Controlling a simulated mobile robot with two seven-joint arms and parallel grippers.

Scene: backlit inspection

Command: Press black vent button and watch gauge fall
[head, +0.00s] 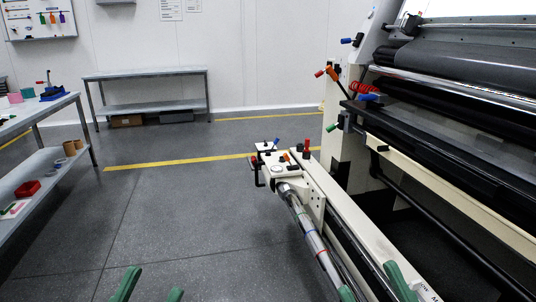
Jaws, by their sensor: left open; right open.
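The large roller machine (455,110) fills the right side. At its near end, a cream end block (283,178) holds a shiny shaft and several small red, orange, blue and black knobs. A small pale round face (277,168) sits on that block, but I cannot tell whether it is a gauge. I cannot tell which black part is the vent button. My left gripper (155,279) shows green fingertips at the bottom edge, open and empty over the floor. My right gripper (368,276) is open at the bottom, its fingers in front of the machine's lower rail, apart from the knobs.
A grey workbench (60,112) with a blue tool and pink blocks stands at the left, a red tray (28,188) on its lower shelf. Another bench (145,73) stands by the back wall. The grey floor (180,210) between is clear, crossed by yellow lines.

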